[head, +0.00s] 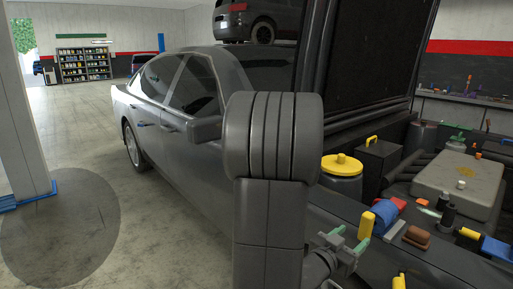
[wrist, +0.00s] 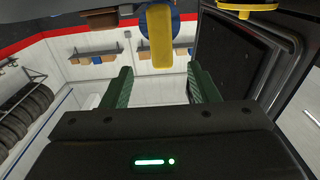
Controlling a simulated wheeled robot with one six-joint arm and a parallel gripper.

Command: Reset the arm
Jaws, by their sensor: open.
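My arm fills the middle of the head view and hides part of the grey car (head: 182,90) behind it. My gripper (head: 351,236) is low in the head view, at the edge of the engine bay. In the wrist view its two green fingers stand wide apart with nothing between them (wrist: 160,90). The yellow cylinder (wrist: 160,38) also shows at the top of the wrist view, past the fingertips.
A yellow-capped container (head: 342,166), a brown block (head: 417,237) and a large grey engine cover (head: 457,183) crowd the right side. A dark raised panel (head: 377,55) stands behind. A pillar (head: 28,105) is at left. The floor (head: 75,130) between pillar and car is clear.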

